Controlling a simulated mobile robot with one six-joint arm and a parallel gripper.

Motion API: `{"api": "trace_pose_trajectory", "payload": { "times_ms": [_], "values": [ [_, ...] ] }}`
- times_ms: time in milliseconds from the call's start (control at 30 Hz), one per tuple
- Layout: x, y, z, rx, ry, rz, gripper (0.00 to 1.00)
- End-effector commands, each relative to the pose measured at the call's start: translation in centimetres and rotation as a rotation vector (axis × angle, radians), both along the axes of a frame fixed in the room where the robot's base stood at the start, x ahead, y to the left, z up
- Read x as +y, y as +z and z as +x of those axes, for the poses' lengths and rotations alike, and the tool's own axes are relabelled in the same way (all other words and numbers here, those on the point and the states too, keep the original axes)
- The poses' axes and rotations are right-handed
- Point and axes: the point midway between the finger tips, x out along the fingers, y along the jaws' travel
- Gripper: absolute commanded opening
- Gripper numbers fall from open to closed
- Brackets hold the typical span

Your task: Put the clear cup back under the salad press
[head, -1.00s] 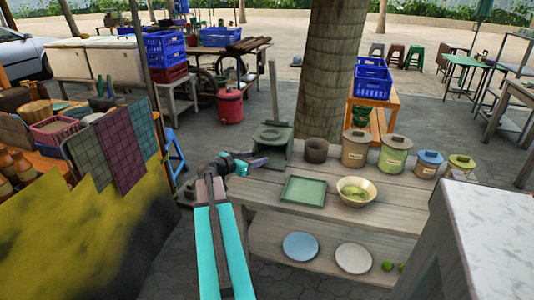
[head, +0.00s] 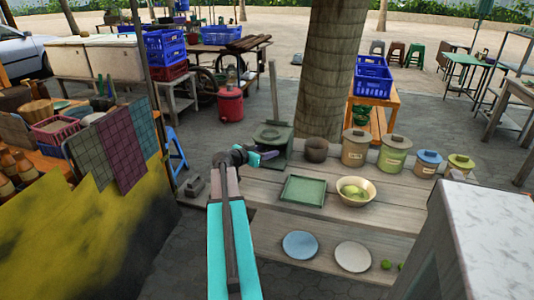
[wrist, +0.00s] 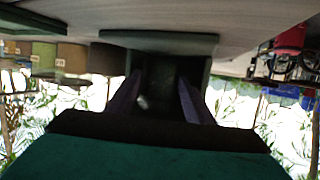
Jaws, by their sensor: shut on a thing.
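The green salad press (head: 274,133), with a tall upright grey handle, stands at the table's far left corner. In the wrist view, which is upside down, its flat green plate (wrist: 160,42) and dark body lie straight ahead. My gripper (head: 268,155) is at the press's front, low near the table top. Its two purple fingers (wrist: 160,105) show in the wrist view, shut on the clear cup, which is see-through and hard to make out; only a small glint (wrist: 142,102) shows between them. I cannot tell whether the cup touches the press or table.
A green tray (head: 303,190) and a bowl of green things (head: 356,191) sit on the table right of my gripper. A dark pot (head: 316,149) stands right of the press, with several lidded jars beyond. A tree trunk (head: 328,70) rises behind.

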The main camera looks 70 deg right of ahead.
Motion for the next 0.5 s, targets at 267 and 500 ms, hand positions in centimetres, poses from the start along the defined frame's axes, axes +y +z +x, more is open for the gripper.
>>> {"api": "trace_pose_trajectory", "payload": {
  "times_ms": [267,500],
  "values": [
    [-0.3,-1.5,-0.1,0.001,-0.001,0.0,0.25],
    [-0.3,-1.5,-0.1,0.0,0.0,0.0,0.25]
  ]
}}
